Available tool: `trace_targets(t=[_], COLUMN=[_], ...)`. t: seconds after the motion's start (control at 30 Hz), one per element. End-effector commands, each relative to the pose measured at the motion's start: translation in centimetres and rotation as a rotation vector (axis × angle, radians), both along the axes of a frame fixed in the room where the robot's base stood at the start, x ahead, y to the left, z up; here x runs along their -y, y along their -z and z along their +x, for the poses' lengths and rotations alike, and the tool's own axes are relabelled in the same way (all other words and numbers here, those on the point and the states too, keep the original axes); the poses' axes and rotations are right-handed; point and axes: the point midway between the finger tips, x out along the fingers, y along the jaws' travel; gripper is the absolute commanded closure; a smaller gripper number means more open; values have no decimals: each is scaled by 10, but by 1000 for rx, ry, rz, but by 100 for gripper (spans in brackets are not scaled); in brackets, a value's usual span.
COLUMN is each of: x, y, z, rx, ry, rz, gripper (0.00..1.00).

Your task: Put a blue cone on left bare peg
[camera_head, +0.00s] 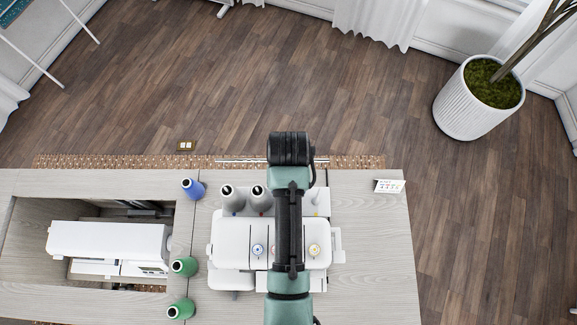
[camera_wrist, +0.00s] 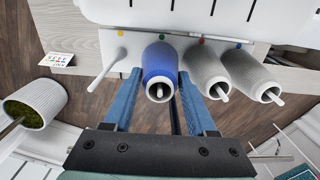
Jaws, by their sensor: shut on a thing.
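My gripper (camera_wrist: 160,76) is shut on a blue cone (camera_wrist: 159,58) in the wrist view. The cone stands at the peg rack (camera_wrist: 140,43), by the green dot. A white peg tip shows through its end, so it appears to be around a peg. A bare white peg (camera_wrist: 114,62) is left of it in the wrist view; it shows in the head view (camera_head: 316,198) right of my arm. Two grey cones (camera_wrist: 204,68) (camera_wrist: 250,74) stand to the right on pegs. In the head view my arm hides the gripper and held cone.
Another blue cone (camera_head: 193,188) and two green cones (camera_head: 185,266) (camera_head: 181,309) stand on the cabinet top. A white sewing machine (camera_head: 110,242) sits in the left recess. A small card (camera_head: 389,186) stands at the right; the top there (camera_head: 375,240) is clear.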

Motion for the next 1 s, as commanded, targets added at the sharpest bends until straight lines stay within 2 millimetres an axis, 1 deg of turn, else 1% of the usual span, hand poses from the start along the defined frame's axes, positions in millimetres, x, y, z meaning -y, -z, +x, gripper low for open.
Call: trace_targets(t=[0.3,0.57,0.6,0.77,1.0], x=[0,0,0,0,0], y=[10,10,10,9,10], z=[0,0,0,0,0], rx=[1,1,1,1,0], ry=[0,0,0,0,0], rz=[0,0,0,0,0], gripper=[100,100,38,9,8])
